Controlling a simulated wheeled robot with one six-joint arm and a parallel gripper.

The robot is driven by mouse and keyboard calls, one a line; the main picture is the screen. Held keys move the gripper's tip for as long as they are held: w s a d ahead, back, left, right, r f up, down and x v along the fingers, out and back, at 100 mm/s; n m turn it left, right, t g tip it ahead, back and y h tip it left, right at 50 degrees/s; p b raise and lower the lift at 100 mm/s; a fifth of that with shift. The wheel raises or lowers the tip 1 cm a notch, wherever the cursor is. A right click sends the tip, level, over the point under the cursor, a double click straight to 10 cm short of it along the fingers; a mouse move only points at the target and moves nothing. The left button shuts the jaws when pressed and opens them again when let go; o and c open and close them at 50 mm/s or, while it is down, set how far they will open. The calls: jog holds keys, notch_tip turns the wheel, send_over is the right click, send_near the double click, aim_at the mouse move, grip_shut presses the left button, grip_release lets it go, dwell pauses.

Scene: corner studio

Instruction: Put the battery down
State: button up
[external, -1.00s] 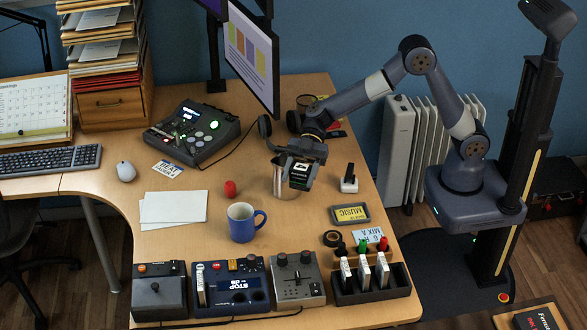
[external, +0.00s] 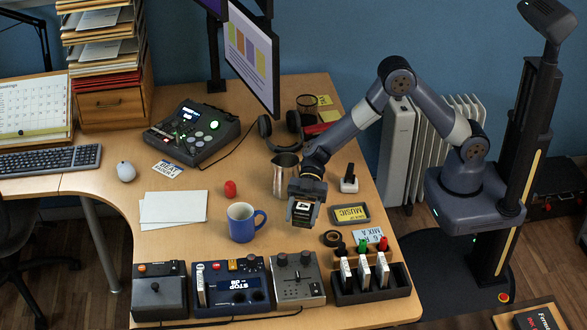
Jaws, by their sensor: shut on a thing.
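My gripper (external: 303,218) is shut on the battery (external: 302,208), a small dark block with a pale label. It holds the battery above the desk (external: 195,240), between the blue mug and the yellow MUSIC card. The jaws hide part of the battery, and I cannot tell its exact height above the desk.
The blue mug (external: 241,226) stands left of my gripper, and a metal pitcher (external: 285,175) stands just behind it. The MUSIC card (external: 350,213) and a black tape roll (external: 332,238) lie to the right. A grey control box (external: 297,281) and a black rack (external: 371,291) are in front.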

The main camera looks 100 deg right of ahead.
aim_at(302, 224)
jog(key=shift+f, duration=1.8)
jog(key=o, duration=1.2)
jog(key=shift+f, duration=0.15)
jog(key=shift+d+r, duration=0.2)
jog(key=shift+r, duration=0.05)
jog(key=v, duration=0.7)
jog(key=shift+s, duration=0.1)
